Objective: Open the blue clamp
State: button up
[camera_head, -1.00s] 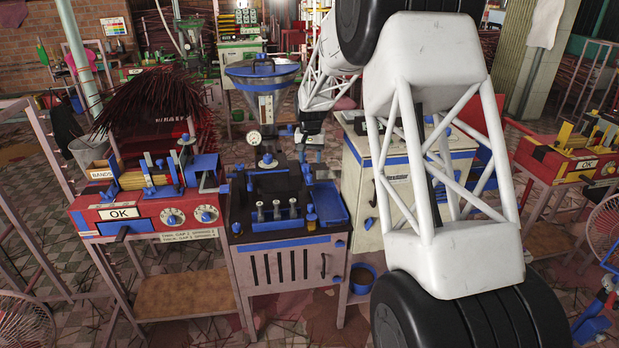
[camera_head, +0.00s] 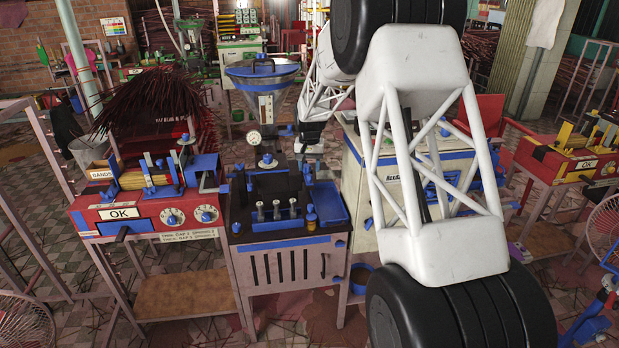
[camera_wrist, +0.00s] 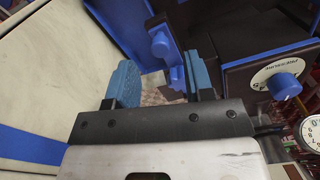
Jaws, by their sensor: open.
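A blue clamp-like part with a round knob (camera_wrist: 161,45) shows in the wrist view, mounted on a dark block. I cannot tell for certain that it is the blue clamp. My gripper (camera_wrist: 160,72) is open, with one blue-grey finger at each side of the gap. The part's lower end lies ahead of the gap, nearer the right finger; contact cannot be told. In the head view my gripper (camera_head: 311,150) is small, above the back right of the central machine's dark top (camera_head: 278,182). Its fingertips are hard to make out there.
A hopper (camera_head: 264,80) rises behind the central machine. A red machine (camera_head: 145,212) is at left, a cream cabinet (camera_head: 385,175) at right. A blue tray (camera_head: 328,203) lies below my gripper.

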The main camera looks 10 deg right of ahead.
aim_at(309, 175)
jog(key=shift+f, duration=2.4)
jog(key=shift+c, duration=0.3)
grip_shut()
